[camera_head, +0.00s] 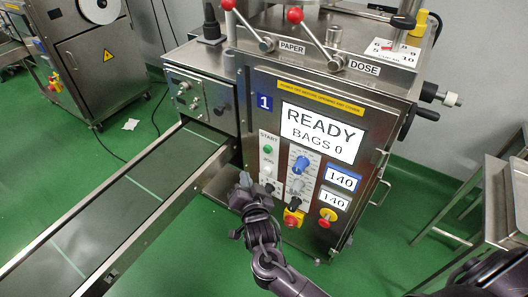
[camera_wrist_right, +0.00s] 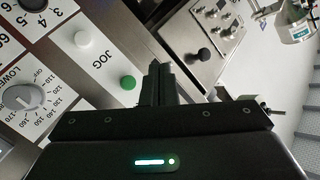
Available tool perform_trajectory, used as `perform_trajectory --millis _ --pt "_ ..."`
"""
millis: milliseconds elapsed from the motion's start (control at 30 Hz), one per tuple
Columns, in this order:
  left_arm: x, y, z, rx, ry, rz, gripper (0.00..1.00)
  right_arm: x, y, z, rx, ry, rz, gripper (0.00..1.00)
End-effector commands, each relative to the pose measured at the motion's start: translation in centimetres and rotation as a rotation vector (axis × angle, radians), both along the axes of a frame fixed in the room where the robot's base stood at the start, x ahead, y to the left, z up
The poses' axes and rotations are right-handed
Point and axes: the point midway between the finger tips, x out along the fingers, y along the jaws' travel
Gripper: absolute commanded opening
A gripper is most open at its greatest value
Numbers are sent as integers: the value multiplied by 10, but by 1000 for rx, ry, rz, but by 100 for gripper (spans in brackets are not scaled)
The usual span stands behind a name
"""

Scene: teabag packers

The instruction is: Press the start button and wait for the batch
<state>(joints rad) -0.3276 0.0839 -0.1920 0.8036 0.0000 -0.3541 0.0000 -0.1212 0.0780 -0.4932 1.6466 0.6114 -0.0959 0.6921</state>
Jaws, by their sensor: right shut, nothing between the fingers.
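The packing machine (camera_head: 375,110) has a lit display (camera_head: 320,132) reading READY, BAGS 0. The green start button (camera_head: 268,149) sits under the START label on the panel's left side. The green button (camera_wrist_right: 127,82) also shows in the right wrist view, with the white JOG button (camera_wrist_right: 82,38) beyond it. My right gripper (camera_head: 245,180) is shut and empty, in front of the panel's lower left. In the wrist view its fingertips (camera_wrist_right: 159,70) point at the panel just right of the green button, apart from it in the picture. Contact with the panel cannot be told. My left gripper is out of view.
A conveyor (camera_head: 120,205) runs out to the lower left. Red-balled levers (camera_head: 295,15) stand on top. A steel table (camera_head: 497,200) is at the right.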

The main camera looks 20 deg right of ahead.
Motion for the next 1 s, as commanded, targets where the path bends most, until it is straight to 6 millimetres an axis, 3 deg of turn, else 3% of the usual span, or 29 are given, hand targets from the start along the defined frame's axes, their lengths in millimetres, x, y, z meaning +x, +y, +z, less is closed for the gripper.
perform_trajectory --millis 467,1000 --pt "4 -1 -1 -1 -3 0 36 5 -6 0 -1 -1 0 0" --pt "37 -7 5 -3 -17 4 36 47 -60 0 -2 -1 0 0"
